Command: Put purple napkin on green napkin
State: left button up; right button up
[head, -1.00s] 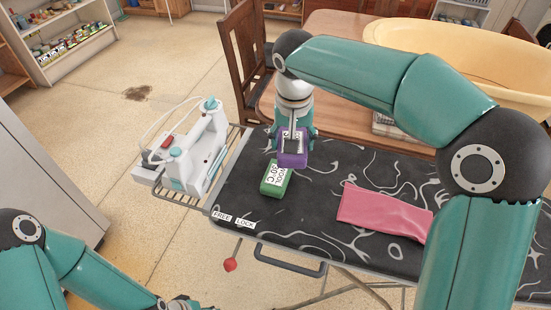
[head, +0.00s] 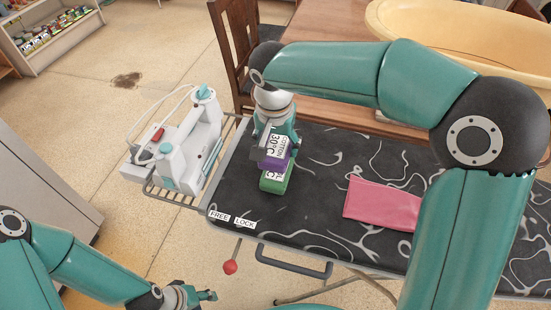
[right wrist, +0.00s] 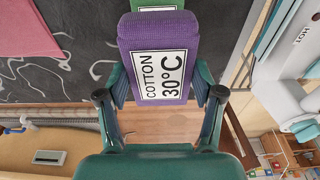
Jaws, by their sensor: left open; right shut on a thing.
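The purple napkin (head: 272,162) is a folded block with a white "COTTON 30°C" label, also large in the right wrist view (right wrist: 128,42). My right gripper (head: 270,148) is shut on it, with a finger on either side in the wrist view (right wrist: 160,92). The green napkin (head: 276,184), a similar folded block, lies on the dark patterned ironing board. The purple one is just behind and above it in the head view and covers part of it. I cannot tell whether they touch. My left gripper (head: 205,296) is open and empty at the bottom, off the board.
A pink cloth (head: 382,204) lies flat on the ironing board (head: 310,225), right of the napkins. A white ironing unit (head: 190,145) stands on the rack at the board's left end. A wooden chair (head: 235,60), a table and a yellow tub (head: 450,40) are behind.

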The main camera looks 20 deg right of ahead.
aim_at(277, 158)
jog(key=shift+f, duration=2.6)
jog(key=shift+f, duration=0.15)
jog(key=o, duration=1)
jog(key=shift+o, duration=0.2)
jog(key=r, duration=0.4)
jog(key=s+r, duration=0.1)
jog(key=r, duration=0.3)
jog(key=a+r, duration=0.1)
jog(key=r, duration=0.3)
jog(key=shift+s+r, duration=0.1)
jog(key=shift+s, duration=0.15)
